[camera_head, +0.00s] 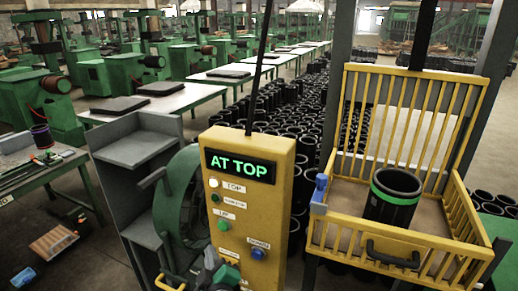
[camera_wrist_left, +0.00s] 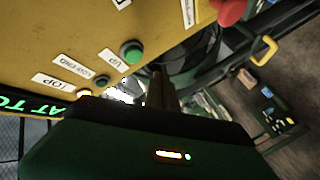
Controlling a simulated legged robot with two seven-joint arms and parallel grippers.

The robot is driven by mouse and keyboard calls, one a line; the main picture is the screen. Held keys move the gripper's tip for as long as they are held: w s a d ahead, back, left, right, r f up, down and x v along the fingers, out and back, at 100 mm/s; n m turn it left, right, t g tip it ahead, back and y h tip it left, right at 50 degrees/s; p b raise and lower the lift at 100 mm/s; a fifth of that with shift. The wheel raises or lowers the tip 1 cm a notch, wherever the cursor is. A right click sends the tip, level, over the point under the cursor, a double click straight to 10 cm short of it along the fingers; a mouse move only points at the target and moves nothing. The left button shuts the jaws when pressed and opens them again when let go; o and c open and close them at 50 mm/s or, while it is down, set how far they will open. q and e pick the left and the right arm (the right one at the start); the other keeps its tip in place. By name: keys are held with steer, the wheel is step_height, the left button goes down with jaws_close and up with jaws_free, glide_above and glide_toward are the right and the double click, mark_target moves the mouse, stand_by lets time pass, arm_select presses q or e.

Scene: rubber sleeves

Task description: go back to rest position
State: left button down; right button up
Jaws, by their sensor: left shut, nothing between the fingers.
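The yellow control panel (camera_head: 243,200) stands in the middle of the head view, and its display (camera_head: 238,166) reads "AT TOP" in green. It carries a white button (camera_head: 213,183), a green button (camera_head: 223,225) and a blue button (camera_head: 258,254). My left gripper (camera_head: 210,258) is low in front of the panel's lower left part, small and partly lost among dark parts. In the left wrist view its fingers (camera_wrist_left: 160,90) are together and empty, with the panel's green button (camera_wrist_left: 131,51) beyond them. My right gripper is not in view.
A yellow cage (camera_head: 400,245) at the right holds a black sleeve (camera_head: 392,202) with a green band, standing upright. A grey shelf (camera_head: 135,150) and a green machine wheel (camera_head: 178,205) stand left of the panel. A green workbench (camera_head: 50,175) is at the far left. Many sleeves cover the floor behind.

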arm_select(q)
step_height(320, 180, down, 7)
steer(key=s+d+m+g+h+b, duration=0.1)
steer(key=s+d+m+g+h, duration=0.15)
steer(key=m+h, duration=0.25)
steer(key=s+a+f+m+g, duration=0.2)
steer(key=s+f+g, duration=0.1)
steer(key=s, duration=0.3)
steer(key=s+a+f+m+g+b, duration=0.1)
steer(key=s+a+f+m+g, duration=0.1)
steer(key=s, duration=0.4)
steer(key=s+a+f+m+g, duration=0.3)
steer(key=s+f+m+g, duration=0.1)
steer(key=s+f+g, duration=0.1)
steer(key=shift+s+h, duration=0.4)
steer(key=shift+s, duration=0.2)
steer(key=shift+d, duration=0.15)
